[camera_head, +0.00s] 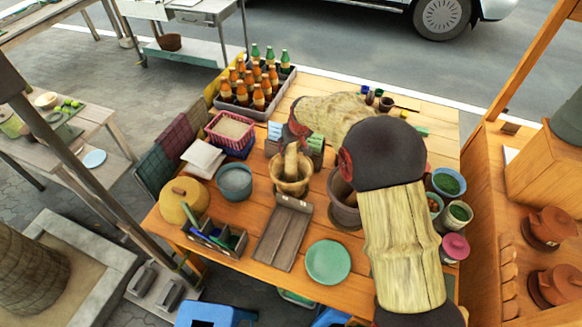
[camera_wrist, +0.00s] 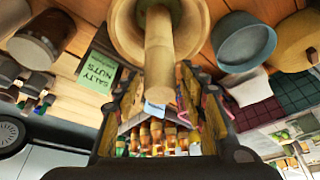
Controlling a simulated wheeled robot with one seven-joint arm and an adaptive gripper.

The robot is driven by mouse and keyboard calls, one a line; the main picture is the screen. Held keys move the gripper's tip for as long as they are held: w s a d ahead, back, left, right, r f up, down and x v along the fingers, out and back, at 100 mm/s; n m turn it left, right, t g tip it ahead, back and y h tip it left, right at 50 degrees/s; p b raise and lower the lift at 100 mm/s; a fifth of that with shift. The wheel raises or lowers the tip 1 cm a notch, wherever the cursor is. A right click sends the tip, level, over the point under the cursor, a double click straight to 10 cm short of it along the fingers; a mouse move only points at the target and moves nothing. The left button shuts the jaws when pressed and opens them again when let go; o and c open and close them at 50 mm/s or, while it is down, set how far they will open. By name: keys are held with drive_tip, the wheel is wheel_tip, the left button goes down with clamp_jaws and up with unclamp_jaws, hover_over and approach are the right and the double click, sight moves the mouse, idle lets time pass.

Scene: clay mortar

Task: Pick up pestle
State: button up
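A wooden pestle (camera_head: 292,160) leans in a tan mortar (camera_head: 291,184) on the wooden table, its handle end pointing up. In the wrist view, the pestle (camera_wrist: 159,55) runs down from the mortar (camera_wrist: 124,28) toward the space between the fingers. My gripper (camera_wrist: 162,80) is open, with one finger on each side of the handle end. Gaps show between the handle and both fingers, so no contact is visible. In the head view the gripper is above and behind the mortar, partly hidden by my wrist.
A second, darker mortar (camera_head: 345,213) stands right of the first, partly hidden by my arm. A blue-grey bowl (camera_head: 234,182) is at the left, and a wooden tray (camera_head: 284,234) in front. A bottle crate (camera_head: 285,89) stands behind. A green plate (camera_head: 328,262) lies near the front edge.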

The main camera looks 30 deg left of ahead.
drive_tip(key=c, duration=1)
clamp_jaws()
